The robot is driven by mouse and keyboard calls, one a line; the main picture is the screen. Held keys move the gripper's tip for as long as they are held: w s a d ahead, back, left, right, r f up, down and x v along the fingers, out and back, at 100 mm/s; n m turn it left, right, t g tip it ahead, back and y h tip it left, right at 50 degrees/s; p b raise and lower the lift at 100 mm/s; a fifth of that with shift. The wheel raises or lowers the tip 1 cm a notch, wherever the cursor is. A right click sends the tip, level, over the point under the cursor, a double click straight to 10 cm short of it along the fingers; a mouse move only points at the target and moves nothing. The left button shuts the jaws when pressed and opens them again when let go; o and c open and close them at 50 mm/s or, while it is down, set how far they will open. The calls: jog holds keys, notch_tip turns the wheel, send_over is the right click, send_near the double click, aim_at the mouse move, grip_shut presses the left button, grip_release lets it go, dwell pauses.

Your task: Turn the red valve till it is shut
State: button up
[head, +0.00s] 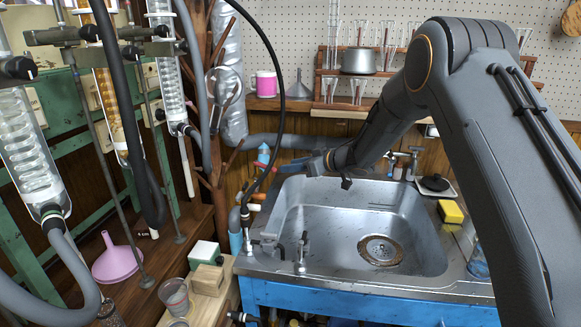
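A small red piece, which looks like the red valve (273,169), shows at the far left corner of the sink, beside a blue fitting (263,154) and behind a black hose. My arm reaches in from the right over the sink. My gripper (296,167) points left, with its tip close to the red piece. I cannot tell whether they touch. The fingers are small and dark here, so their opening cannot be made out. How far the valve is turned cannot be seen.
A steel sink (350,225) in a blue frame lies below my arm. A black hose (277,110) hangs just left of the gripper. Glass condensers (30,150) and grey hoses fill the left side. A yellow sponge (451,211) lies at the sink's right. The basin is empty.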

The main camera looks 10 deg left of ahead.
jog(key=shift+c, duration=0.4)
jog(key=shift+s+a+f, duration=0.15)
jog(key=c, duration=0.7)
jog(key=shift+s+a+f+n, duration=0.15)
jog(key=shift+s+a+n, duration=0.05)
jog(key=shift+n, duration=0.3)
grip_shut()
jog(key=n+t+y+b, duration=0.2)
jog(key=n+t+b, duration=0.3)
jog(key=n, duration=0.9)
send_near(269, 168)
jog(key=s+a+p+x, duration=0.1)
jog(key=p+x, duration=0.1)
jog(key=x, duration=0.5)
jog(key=shift+s+f+t, duration=0.2)
jog(key=shift+f+t, duration=0.1)
jog(key=shift+f, duration=0.05)
